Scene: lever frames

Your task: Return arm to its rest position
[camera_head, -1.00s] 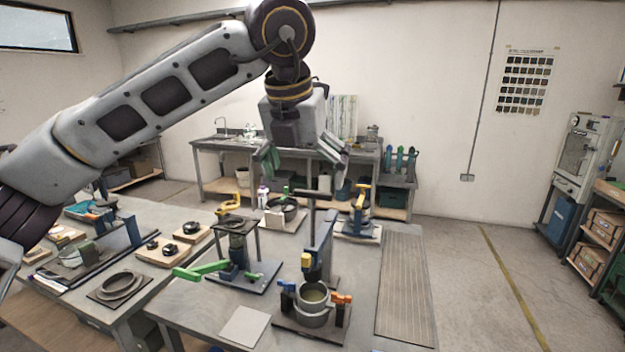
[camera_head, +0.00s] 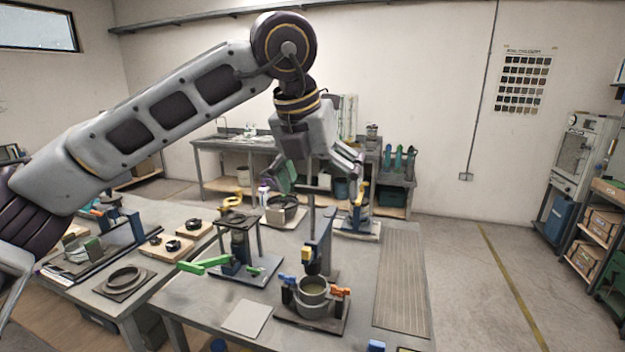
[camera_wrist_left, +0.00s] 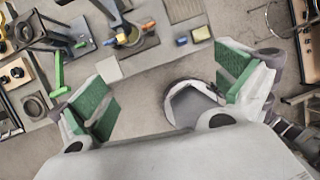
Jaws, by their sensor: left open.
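My left arm (camera_head: 165,110) comes in from the left and bends down at the wrist. My left gripper (camera_head: 318,180) hangs above the far part of the front workbench, fingers spread with green pads. In the left wrist view the gripper (camera_wrist_left: 165,90) is wide open and nothing is between the pads. In the head view it overlaps a blue stand with a dark upright rod (camera_head: 318,245), but appears above it; the exact gap cannot be told. My right gripper is not in view.
The front bench (camera_head: 190,298) carries a grey pot (camera_head: 313,293) with blue and orange clamps, a fixture with a green lever (camera_head: 205,264), and a ribbed mat (camera_head: 402,285). A second bench stands left. Open floor (camera_head: 470,270) lies right.

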